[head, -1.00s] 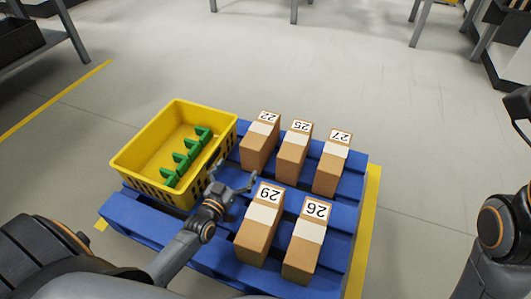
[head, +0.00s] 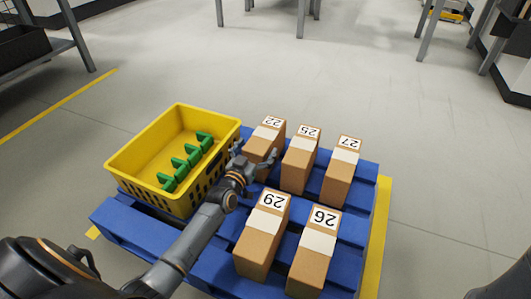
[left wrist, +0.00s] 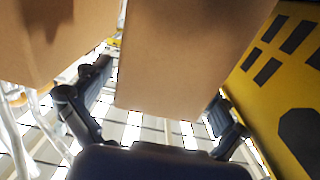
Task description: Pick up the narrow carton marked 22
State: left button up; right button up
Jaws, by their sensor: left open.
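The narrow carton marked 22 (head: 262,145) stands upright at the back of the blue pallet (head: 225,245), between the yellow basket and carton 25. It is brown with a white band and a white label on top. My left gripper (head: 256,158) is open at its near side, one finger towards the basket and the other towards carton 25. In the left wrist view the carton's plain brown face (left wrist: 185,60) lies between the spread fingers (left wrist: 162,90). I cannot tell whether the fingers touch it. My right gripper is out of view.
Carton 25 (head: 299,165) is close on the right, with carton 27 (head: 340,180) beyond. Cartons 29 (head: 260,240) and 26 (head: 313,255) stand in front. The yellow basket (head: 128,180), holding green parts, stands close on the left.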

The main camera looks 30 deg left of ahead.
aim_at(271, 133)
pick_arm(q)
jog(key=shift+w+b, duration=0.45)
jog(key=shift+w, duration=0.8)
jog(key=c, duration=1.9)
jog(key=shift+r, duration=0.1)
